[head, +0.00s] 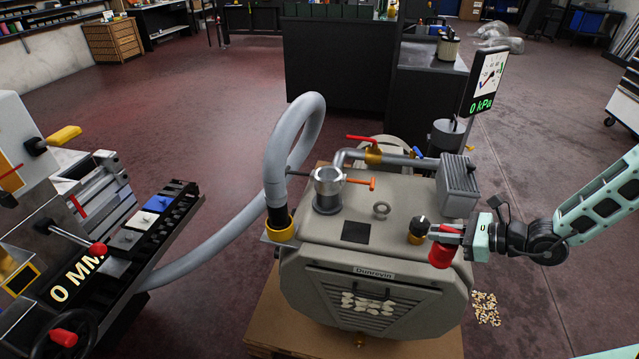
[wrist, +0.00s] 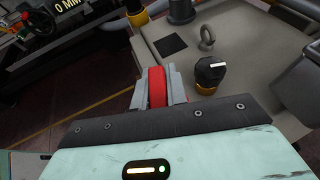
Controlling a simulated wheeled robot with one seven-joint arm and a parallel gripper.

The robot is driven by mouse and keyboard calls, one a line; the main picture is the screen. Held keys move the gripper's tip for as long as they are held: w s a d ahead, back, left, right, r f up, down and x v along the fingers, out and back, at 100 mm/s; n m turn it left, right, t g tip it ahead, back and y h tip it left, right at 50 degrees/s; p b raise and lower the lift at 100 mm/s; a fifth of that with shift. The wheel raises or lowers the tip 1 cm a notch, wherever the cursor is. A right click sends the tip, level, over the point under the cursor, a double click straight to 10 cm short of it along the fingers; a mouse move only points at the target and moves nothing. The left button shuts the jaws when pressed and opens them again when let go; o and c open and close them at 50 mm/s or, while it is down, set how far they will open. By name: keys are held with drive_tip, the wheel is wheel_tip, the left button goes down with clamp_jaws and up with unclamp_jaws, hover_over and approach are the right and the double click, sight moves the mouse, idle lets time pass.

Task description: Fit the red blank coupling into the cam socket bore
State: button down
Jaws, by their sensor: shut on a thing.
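The red blank coupling (head: 441,254) is held in my gripper (head: 447,236) at the right front edge of the grey vacuum pump. In the wrist view the red coupling (wrist: 157,87) shows between the two grey fingers of my gripper (wrist: 158,88). The cam socket (head: 328,187) is a silver upright cylinder on the pump top, with an orange-handled lever (head: 362,183) at its right side. The coupling is to the right of the socket and apart from it. The inside of the bore is hard to make out.
A black-topped brass knob (head: 418,229) stands just left of my gripper, and a lifting eye (head: 381,210) lies between it and the socket. A grey hose (head: 270,150) loops left of the socket. A red-handled valve (head: 372,150) and pipe are behind.

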drive_tip(key=shift+s+a, duration=0.1)
drive_tip(key=shift+a, duration=0.15)
drive_tip(key=shift+r, duration=0.2)
